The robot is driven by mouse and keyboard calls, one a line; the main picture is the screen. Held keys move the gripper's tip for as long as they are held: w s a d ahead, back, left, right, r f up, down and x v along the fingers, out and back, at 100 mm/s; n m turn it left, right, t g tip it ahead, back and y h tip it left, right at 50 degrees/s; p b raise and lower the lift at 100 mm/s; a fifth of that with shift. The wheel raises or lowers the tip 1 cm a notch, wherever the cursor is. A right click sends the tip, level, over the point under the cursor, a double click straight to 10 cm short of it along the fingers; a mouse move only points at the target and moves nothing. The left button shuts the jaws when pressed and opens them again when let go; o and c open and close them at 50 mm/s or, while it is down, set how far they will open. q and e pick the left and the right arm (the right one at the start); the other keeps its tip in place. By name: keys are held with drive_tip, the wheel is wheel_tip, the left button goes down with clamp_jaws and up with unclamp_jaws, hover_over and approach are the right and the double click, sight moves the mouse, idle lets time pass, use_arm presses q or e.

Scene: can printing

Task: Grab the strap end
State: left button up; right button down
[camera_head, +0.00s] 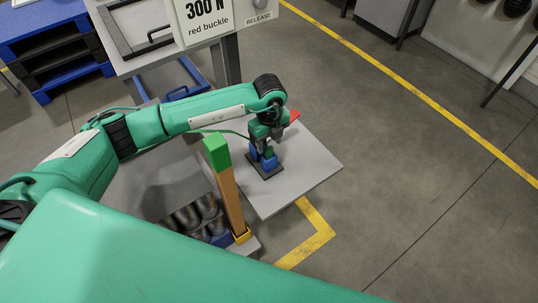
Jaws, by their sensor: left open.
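My left gripper (264,155) points down over a grey table plate (310,175). It is open, low over a small dark square base (262,172). Blue parts show at its fingertips; I cannot tell whether they are fingers or a blue piece on the base. A red piece (294,115) shows just behind the gripper, partly hidden by it. My right gripper is out of view.
A sign reading "300 N red buckle" (207,22) with a RELEASE button (260,4) stands behind. Dark rounded pieces (190,215) sit left of the orange strip. Blue and black pallets (50,45) are back left. Floor at right is clear.

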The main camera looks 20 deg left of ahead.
sight(269, 147)
use_arm(q)
wheel_tip(269, 147, down, 4)
drive_tip(key=shift+s+f, duration=0.1)
drive_tip(key=shift+s, duration=0.05)
drive_tip(key=c, duration=1.1)
drive_tip(key=shift+o, duration=0.2)
